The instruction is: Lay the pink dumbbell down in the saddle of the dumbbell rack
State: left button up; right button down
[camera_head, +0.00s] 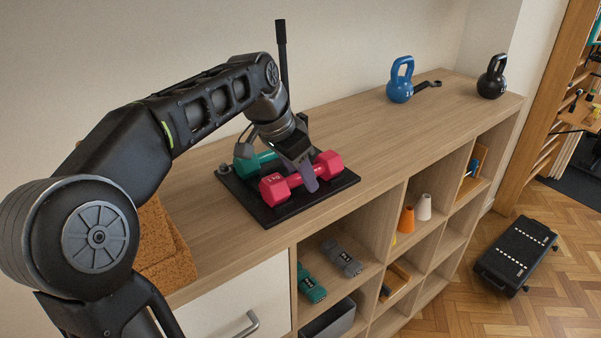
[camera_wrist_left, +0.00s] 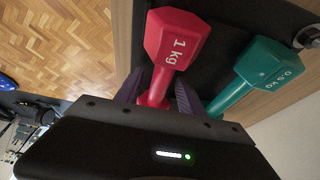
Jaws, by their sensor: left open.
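The pink 1 kg dumbbell (camera_head: 273,189) lies level on the black dumbbell rack (camera_head: 243,192) on top of the wooden shelf unit, at the rack's front side. It also shows in the left wrist view (camera_wrist_left: 176,42). My left gripper (camera_head: 307,178) is open and reaches down over the dumbbell's handle. In the left wrist view its two fingers (camera_wrist_left: 157,93) stand on either side of the handle, with gaps visible. The saddle under the dumbbell is hidden, so its exact seating cannot be told. My right gripper is not in view.
A teal 0.5 kg dumbbell (camera_head: 254,160) lies close behind the pink one. A dark upright post (camera_head: 282,55) rises behind the rack. Brown blocks (camera_head: 162,245) sit left.

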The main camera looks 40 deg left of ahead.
aim_at(292, 177)
pick_arm(q)
jog(key=shift+s+a+r, duration=0.1)
jog(key=shift+s+r, duration=0.05)
jog(key=shift+r, duration=0.4)
jog(key=v, duration=0.4)
jog(key=shift+s+r, duration=0.15)
jog(key=shift+r, duration=0.15)
jog(key=p+v, duration=0.3)
jog(key=v, duration=0.3)
jog(key=shift+s+r+p, duration=0.1)
jog(key=shift+r+p, duration=0.1)
jog(key=shift+p, duration=0.1)
jog(key=shift+f, duration=0.15)
